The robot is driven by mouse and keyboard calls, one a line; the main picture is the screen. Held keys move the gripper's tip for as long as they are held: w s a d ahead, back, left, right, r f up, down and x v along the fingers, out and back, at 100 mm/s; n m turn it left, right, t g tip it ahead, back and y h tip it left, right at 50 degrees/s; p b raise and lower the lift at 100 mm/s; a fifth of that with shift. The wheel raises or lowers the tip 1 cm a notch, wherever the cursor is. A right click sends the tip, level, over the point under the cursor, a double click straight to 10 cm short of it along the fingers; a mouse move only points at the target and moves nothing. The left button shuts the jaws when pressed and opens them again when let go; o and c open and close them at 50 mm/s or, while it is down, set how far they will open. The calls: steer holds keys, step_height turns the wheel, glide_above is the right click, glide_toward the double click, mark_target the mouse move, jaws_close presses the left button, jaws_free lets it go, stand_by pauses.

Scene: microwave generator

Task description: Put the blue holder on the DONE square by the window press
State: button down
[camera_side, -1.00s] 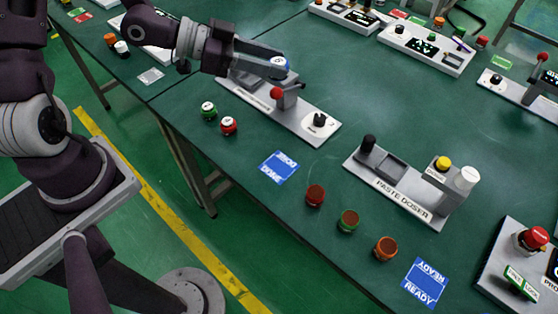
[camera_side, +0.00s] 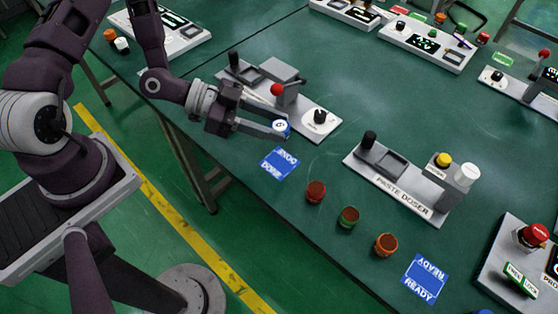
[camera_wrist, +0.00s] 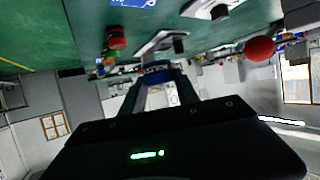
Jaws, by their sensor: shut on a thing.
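My gripper (camera_side: 270,128) is shut on the blue holder (camera_side: 282,131), which has a pale top with a dark mark. The holder is at the fingertips, above the table, between the window press (camera_side: 310,127) and the DONE square (camera_side: 268,170). In the wrist view, the blue holder (camera_wrist: 158,77) shows between the fingers. The DONE square is a blue tile with white lettering, lying bare on the table just in front of the holder in the side view. The window press has a red ball lever (camera_side: 277,90) and a dark knob.
A red (camera_side: 316,191), a green (camera_side: 348,217) and an orange holder (camera_side: 386,245) stand right of the DONE square. The paste doser (camera_side: 403,190) is behind them, and the blue READY square (camera_side: 424,279) lies at the front right. The table between the press and paste doser is clear.

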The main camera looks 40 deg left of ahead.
mark_target(270, 162)
step_height(270, 162, down, 10)
steer(key=shift+f, duration=0.15)
steer(key=c, duration=0.9)
jaws_free()
steer(key=shift+f, duration=0.15)
steer(key=shift+s+a+r, duration=0.15)
steer(key=shift+a+r, duration=0.15)
steer(key=v, duration=1.1)
steer(key=shift+s+a+r, duration=0.1)
